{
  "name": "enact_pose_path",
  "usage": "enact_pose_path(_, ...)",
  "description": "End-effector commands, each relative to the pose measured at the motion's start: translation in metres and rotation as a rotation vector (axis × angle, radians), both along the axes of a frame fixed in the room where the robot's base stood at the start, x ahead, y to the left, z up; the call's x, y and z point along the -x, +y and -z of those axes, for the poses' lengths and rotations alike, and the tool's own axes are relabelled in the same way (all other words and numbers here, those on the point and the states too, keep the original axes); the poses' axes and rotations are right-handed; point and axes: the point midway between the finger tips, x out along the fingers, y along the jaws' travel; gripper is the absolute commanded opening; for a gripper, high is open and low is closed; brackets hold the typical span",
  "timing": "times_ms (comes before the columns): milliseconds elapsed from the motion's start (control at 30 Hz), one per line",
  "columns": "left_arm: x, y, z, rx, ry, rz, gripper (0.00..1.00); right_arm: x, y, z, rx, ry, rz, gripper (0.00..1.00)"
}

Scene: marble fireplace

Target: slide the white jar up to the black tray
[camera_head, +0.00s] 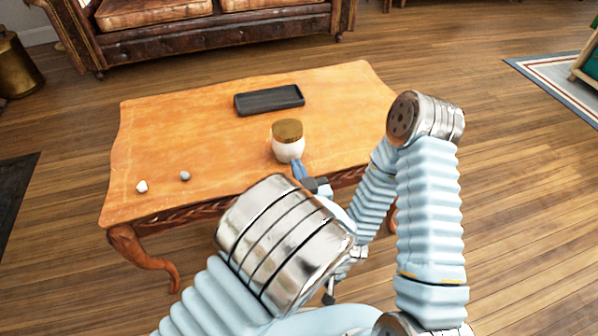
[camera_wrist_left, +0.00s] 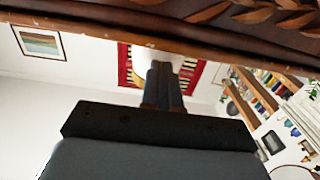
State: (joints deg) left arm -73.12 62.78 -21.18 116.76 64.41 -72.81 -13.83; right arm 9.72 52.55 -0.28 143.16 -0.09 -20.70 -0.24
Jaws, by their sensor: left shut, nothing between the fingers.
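The white jar (camera_head: 289,150) with a brown-gold lid stands upright on the wooden table (camera_head: 215,150), near its front edge. The black tray (camera_head: 268,100) lies flat behind it, with bare tabletop between them. My left gripper (camera_head: 297,167) is shut and empty, its fingertips at the jar's lower front side; I cannot tell whether they touch. Its closed fingers (camera_wrist_left: 165,85) show in the left wrist view, where a pale shape behind them may be the jar. My right gripper (camera_head: 331,290) is small and partly hidden low in the head view; its jaws cannot be made out.
Two small pale stones, one white (camera_head: 142,187) and one grey (camera_head: 185,175), lie at the table's front left. A brown sofa (camera_head: 190,35) stands behind the table. The carved table edge (camera_wrist_left: 200,50) crosses the left wrist view.

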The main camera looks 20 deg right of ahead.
Motion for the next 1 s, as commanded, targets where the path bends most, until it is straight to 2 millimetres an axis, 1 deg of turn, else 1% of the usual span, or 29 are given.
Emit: enact_pose_path(1000, -0.072, 0.002, 0.001, 0.000, -0.001, -0.001, 0.00, 0.000, 0.000, 0.016, 0.000, 0.000, 0.000, 1.00)
